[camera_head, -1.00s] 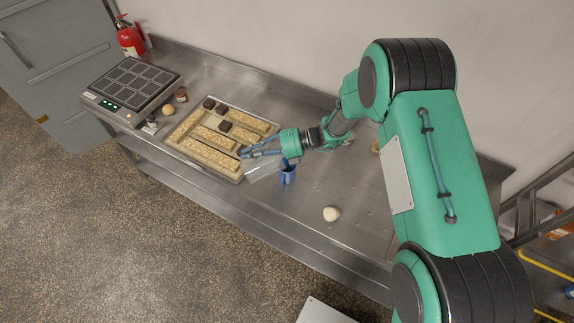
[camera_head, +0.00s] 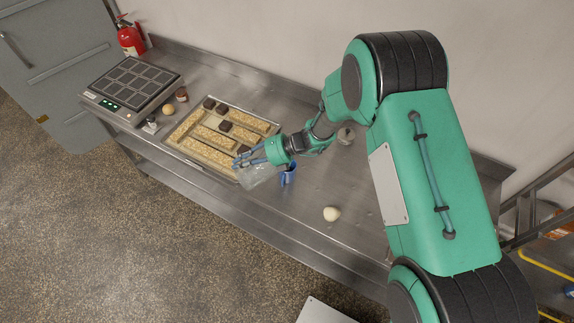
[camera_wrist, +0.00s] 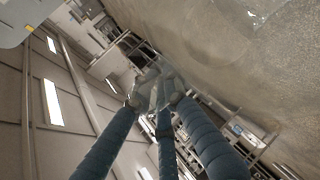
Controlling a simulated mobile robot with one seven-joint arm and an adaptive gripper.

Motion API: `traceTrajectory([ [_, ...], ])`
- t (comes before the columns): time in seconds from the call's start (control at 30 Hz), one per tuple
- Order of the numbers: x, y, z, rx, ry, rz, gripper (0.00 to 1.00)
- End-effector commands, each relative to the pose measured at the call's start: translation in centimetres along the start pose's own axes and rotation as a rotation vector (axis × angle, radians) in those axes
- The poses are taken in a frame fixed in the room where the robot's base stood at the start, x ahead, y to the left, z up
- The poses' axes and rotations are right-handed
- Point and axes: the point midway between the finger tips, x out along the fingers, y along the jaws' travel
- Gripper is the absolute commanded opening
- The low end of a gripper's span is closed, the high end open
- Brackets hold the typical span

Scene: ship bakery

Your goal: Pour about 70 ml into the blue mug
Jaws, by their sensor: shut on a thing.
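The blue mug (camera_head: 288,176) stands on the steel worktop, just right of the tray in the head view. My gripper (camera_head: 251,158) is shut on a clear, see-through vessel (camera_head: 258,177), left of the mug and close to it. The vessel looks tilted; I cannot tell whether it touches the mug. In the wrist view the blue fingers of my gripper (camera_wrist: 155,100) close around the clear vessel (camera_wrist: 150,82). The wrist view itself is tilted. The liquid level in the vessel and in the mug cannot be made out.
A tray (camera_head: 238,180) with pale bars and dark pieces lies left of the mug. A pale ball (camera_head: 331,214) lies to the right. A scale-like device (camera_head: 133,83), a second ball (camera_head: 168,109) and a small jar (camera_head: 181,94) are at the left. The worktop's front right is clear.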

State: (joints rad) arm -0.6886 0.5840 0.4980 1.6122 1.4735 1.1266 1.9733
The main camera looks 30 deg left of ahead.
Motion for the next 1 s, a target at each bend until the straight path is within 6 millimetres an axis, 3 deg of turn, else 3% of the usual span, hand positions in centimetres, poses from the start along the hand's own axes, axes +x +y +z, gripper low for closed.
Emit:
traceTrajectory([
  [0.07,1.0,0.1,-0.4,-0.029,-0.004,-0.062,0.0],
  [0.37,4.5,-3.1,-1.5,-0.122,-0.028,-0.29,0.0],
  [1.0,4.7,-3.5,-1.5,-0.13,-0.031,-0.311,0.0],
])
